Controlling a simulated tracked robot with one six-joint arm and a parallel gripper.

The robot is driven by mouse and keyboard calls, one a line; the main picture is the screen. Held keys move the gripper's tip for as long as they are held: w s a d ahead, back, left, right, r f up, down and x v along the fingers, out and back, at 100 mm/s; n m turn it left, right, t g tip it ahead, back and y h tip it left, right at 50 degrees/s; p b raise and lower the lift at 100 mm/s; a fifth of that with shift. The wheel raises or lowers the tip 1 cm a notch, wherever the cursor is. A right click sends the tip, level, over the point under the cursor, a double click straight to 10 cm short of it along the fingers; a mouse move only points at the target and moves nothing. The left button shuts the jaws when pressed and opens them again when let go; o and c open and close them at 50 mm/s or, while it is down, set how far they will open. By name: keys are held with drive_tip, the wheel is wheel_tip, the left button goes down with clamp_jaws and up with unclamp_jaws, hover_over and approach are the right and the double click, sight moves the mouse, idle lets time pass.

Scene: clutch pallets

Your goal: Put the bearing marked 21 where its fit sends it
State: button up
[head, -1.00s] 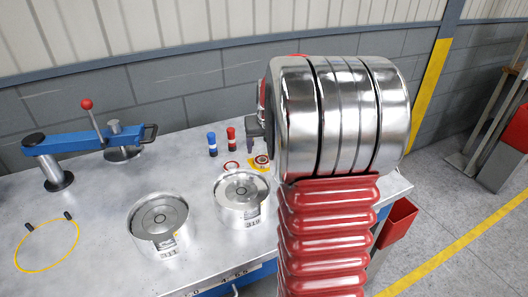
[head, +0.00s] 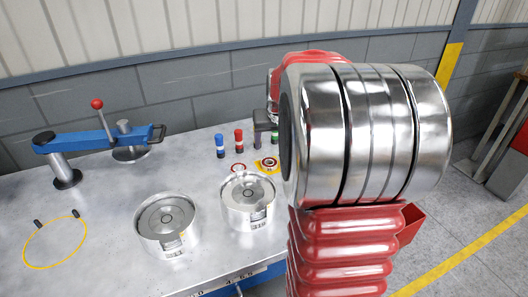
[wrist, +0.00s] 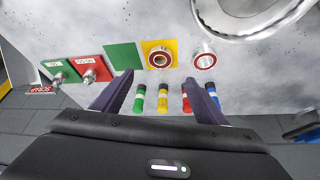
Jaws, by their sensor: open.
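One bearing with a red ring (wrist: 159,58) lies on a yellow square (wrist: 151,46), and it also shows in the head view (head: 268,165). A second red-ringed bearing (wrist: 204,58) lies on bare metal beside it, also in the head view (head: 238,168). I cannot read a number on either. My gripper (wrist: 157,78) is open and empty, its fingers pointing towards the bearing on yellow. In the head view my arm hides most of it. Two metal housings, one left (head: 166,225) and one right (head: 247,200), stand on the bench with small number labels.
An empty green square (wrist: 122,57) adjoins the yellow one. Metal plugs stand on labelled red (wrist: 92,69) and green (wrist: 58,72) squares. Several coloured tubes (wrist: 163,97) stand near the fingers. A blue lever clamp (head: 98,142) and yellow loop (head: 54,243) are at left; a red bin (head: 411,222) at right.

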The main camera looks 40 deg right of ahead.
drive_tip(key=s+a+r+n+y, duration=0.15)
drive_tip(key=s+a, duration=0.25)
drive_tip(key=a, duration=0.5)
drive_tip(key=s+a+r+n+t, duration=0.1)
drive_tip(key=s+a+r, duration=0.15)
drive_tip(key=a, duration=0.65)
drive_tip(key=s+a+r+n, duration=0.15)
drive_tip(key=s+a, duration=0.25)
drive_tip(key=a, duration=0.5)
drive_tip(key=s+a+f+n+y, duration=0.1)
drive_tip(key=s+a+f+n, duration=0.1)
drive_tip(key=s+a, duration=0.5)
drive_tip(key=shift+s+f, duration=0.35)
drive_tip(key=shift+s, duration=0.5)
